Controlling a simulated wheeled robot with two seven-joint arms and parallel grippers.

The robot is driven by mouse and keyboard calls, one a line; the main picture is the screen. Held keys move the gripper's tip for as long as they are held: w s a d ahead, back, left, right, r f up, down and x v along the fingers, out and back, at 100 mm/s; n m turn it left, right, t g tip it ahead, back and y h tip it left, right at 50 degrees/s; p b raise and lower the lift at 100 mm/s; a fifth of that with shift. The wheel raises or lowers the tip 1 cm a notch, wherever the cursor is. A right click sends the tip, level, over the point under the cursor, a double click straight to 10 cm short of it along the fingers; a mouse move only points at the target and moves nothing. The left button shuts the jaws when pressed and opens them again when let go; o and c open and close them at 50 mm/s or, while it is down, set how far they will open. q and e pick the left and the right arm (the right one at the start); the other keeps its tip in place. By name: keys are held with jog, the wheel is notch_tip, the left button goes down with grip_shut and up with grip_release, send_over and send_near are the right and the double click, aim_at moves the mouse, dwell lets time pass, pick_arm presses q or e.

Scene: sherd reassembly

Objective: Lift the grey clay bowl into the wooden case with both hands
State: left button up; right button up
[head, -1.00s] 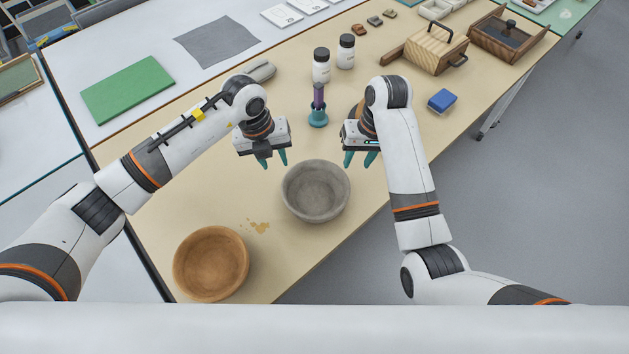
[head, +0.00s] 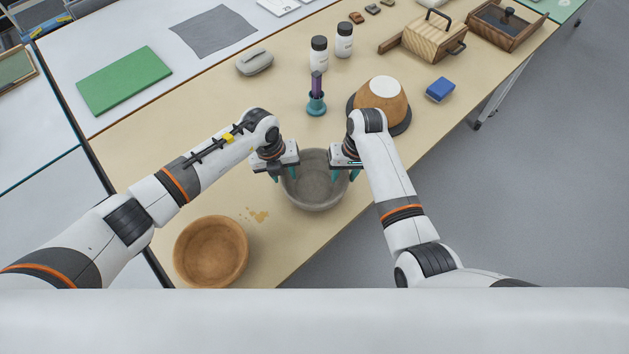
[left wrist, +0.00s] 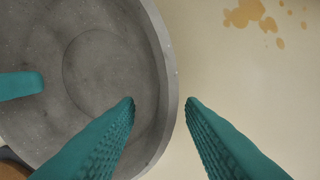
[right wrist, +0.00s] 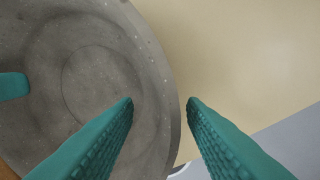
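The grey clay bowl (head: 315,195) stands upright on the tan table, empty, near the front edge. My left gripper (head: 283,174) is at its left rim and my right gripper (head: 343,175) at its right rim. In the left wrist view the bowl (left wrist: 85,60) has its rim between my open teal fingers, one inside and one outside. The right wrist view shows the same on the other side of the bowl (right wrist: 90,70).
An orange-brown bowl (head: 211,252) sits at the front left beside tan stains (head: 257,215). An upturned orange bowl (head: 384,98) on a dark disc is behind my right arm. A teal-based tool (head: 316,102), two jars (head: 319,55) and a blue block (head: 440,89) stand further back.

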pick_arm(q)
jog(key=shift+f, duration=0.35)
pick_arm(e)
jog(key=shift+f, duration=0.35)
jog(key=shift+a, duration=0.1)
pick_arm(q)
grip_shut()
pick_arm(e)
grip_shut()
